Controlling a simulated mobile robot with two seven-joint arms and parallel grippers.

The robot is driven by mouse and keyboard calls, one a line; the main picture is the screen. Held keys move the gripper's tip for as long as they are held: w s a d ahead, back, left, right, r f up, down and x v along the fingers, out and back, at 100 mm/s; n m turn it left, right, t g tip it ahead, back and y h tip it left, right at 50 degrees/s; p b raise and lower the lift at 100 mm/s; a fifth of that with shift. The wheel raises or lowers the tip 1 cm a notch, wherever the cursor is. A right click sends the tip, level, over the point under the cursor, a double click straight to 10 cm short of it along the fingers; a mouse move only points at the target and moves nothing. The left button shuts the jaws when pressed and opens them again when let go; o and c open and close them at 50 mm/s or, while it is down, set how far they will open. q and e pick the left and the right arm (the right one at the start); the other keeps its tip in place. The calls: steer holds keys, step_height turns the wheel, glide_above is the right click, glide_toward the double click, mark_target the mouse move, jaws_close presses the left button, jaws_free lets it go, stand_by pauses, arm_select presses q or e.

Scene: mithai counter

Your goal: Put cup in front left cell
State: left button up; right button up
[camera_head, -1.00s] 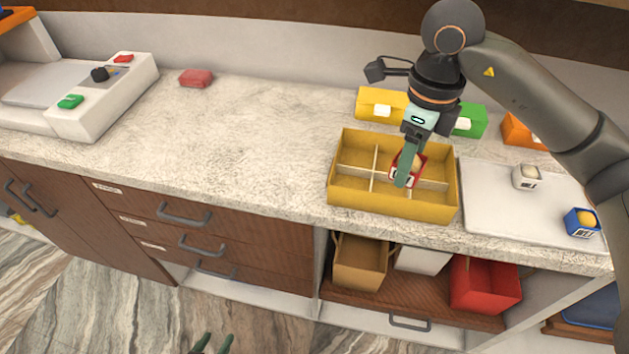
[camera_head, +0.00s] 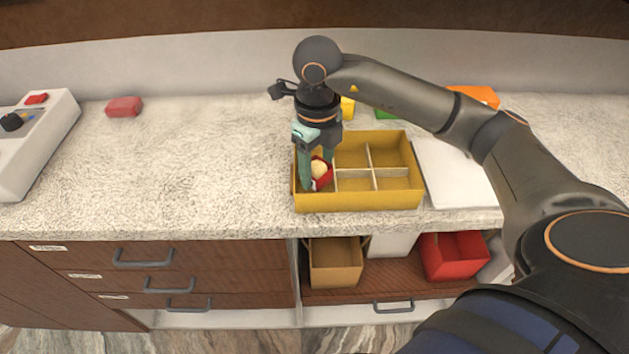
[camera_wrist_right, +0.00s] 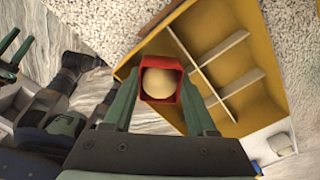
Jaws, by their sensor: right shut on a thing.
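The cup (camera_head: 321,174) is small and red with a pale round ball in it. My right gripper (camera_head: 319,178) is shut on it, one finger on each side. The cup is over the front left cell of the yellow divided box (camera_head: 370,199); I cannot tell how far it is above the cell floor. In the right wrist view the cup (camera_wrist_right: 160,91) is upright between the fingers, near the box wall (camera_wrist_right: 150,39). My left gripper (camera_wrist_right: 12,50) shows at the left edge of that view, fingers apart and empty.
A white tray (camera_head: 455,178) lies right of the box. Thin pale dividers split the box into cells. A red block (camera_head: 124,107) and a white machine (camera_head: 40,140) are at the left. The counter left of the box is clear.

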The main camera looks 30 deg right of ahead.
mark_target(316, 183)
steer(key=shift+f, duration=2)
steer(key=shift+f, duration=0.15)
steer(key=o, duration=1.1)
step_height(316, 183, up, 12)
steer(key=shift+r, duration=0.2)
